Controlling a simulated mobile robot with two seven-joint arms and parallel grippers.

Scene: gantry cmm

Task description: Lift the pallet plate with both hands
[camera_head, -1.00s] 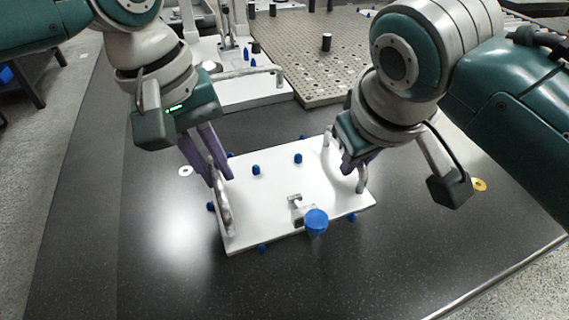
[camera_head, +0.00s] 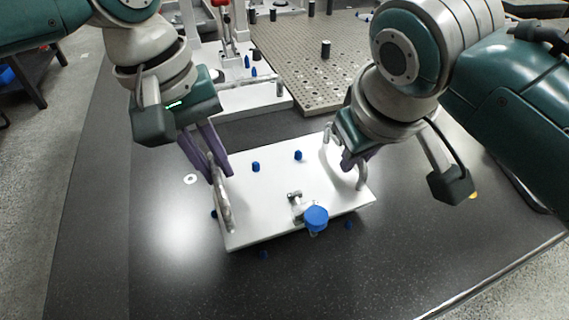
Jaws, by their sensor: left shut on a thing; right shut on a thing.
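The white pallet plate (camera_head: 270,215) is held above the dark table, roughly level. It has a metal bar handle on its left side (camera_head: 225,208) and another on its right side (camera_head: 362,177). My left gripper (camera_head: 218,172) is shut on the left handle. My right gripper (camera_head: 352,163) is shut on the right handle, its fingers partly hidden behind its wrist. Two blue pegs, a left one (camera_head: 256,167) and a right one (camera_head: 298,155), and a blue-topped part (camera_head: 316,217) by a small metal fitting (camera_head: 295,200) are on the plate.
A perforated board (camera_head: 310,65) with black posts and a white fixture (camera_head: 250,98) lie behind. The front table is clear.

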